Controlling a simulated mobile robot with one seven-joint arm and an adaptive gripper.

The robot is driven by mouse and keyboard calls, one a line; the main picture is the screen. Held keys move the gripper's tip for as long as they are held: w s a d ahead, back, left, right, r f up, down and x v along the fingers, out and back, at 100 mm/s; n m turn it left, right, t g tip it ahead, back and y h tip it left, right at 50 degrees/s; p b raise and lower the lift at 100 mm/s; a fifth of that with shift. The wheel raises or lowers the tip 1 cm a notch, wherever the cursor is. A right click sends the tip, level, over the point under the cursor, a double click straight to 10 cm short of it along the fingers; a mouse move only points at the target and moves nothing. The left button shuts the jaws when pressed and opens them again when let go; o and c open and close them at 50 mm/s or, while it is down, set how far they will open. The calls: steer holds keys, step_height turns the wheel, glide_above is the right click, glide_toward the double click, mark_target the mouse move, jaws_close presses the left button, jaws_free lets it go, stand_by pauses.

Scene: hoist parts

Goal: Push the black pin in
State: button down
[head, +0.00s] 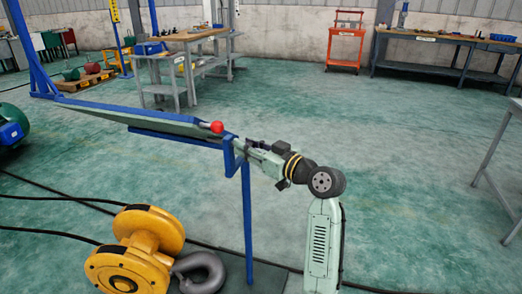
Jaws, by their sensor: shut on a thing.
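My gripper (243,147) reaches left from my pale green arm to the right end of a long blue beam, at the top of a blue post (247,215). It is shut on a small part at this end, which seems to be the black pin. The pin is too small and too covered by the fingers to make out clearly, and its depth in the hole cannot be told. A red ball knob (217,127) stands on the beam (172,125) just left of my gripper.
A yellow spool-shaped hoist part (135,249) and a grey hook (200,272) lie low in front. Black cables (60,198) cross the green floor. Workbenches (445,38) and a red cart (346,45) stand at the back. A grey table (497,130) is at right. The middle floor is clear.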

steer(key=shift+w+r, duration=0.15)
steer(key=c, duration=1.7)
jaws_free()
steer(key=o, duration=0.4)
steer(key=shift+a, duration=0.15)
steer(key=v, duration=1.2)
